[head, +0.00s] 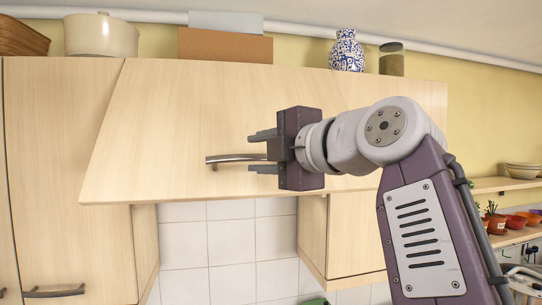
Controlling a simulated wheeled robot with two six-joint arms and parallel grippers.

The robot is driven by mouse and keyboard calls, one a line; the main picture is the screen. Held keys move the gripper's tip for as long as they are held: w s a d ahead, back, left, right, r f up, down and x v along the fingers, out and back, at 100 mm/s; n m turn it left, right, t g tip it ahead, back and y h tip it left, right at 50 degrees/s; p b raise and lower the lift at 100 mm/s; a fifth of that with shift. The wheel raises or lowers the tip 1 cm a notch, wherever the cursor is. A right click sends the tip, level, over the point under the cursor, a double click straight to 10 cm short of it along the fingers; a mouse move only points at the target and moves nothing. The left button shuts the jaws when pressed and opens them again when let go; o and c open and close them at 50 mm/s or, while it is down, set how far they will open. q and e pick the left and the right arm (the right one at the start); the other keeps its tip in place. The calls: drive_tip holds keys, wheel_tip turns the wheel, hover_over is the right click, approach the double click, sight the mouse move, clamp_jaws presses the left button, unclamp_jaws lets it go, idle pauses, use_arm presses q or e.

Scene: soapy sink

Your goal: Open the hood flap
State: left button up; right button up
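The hood flap (170,120) is a wide pale wooden panel in the upper middle of the head view. Its lower edge stands out towards me and overlaps the cabinet on the left, so it looks partly raised. A grey bar handle (232,158) sits near its lower edge. My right gripper (263,153) points left in front of the flap. Its two fingers are apart, one above and one below the handle's right end, with gaps visible. The gripper body hides that end of the handle. I cannot tell whether a finger touches the flap. My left gripper is not in view.
A tall cabinet (60,150) stands left, and a cupboard (345,235) is below right. A pot (101,36), a brown box (225,46), a patterned vase (346,52) and a jar (391,60) stand above. Shelves with bowls (523,169) are at far right.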

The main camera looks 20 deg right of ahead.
drive_tip(key=v, duration=0.5)
drive_tip(key=shift+s, duration=0.2)
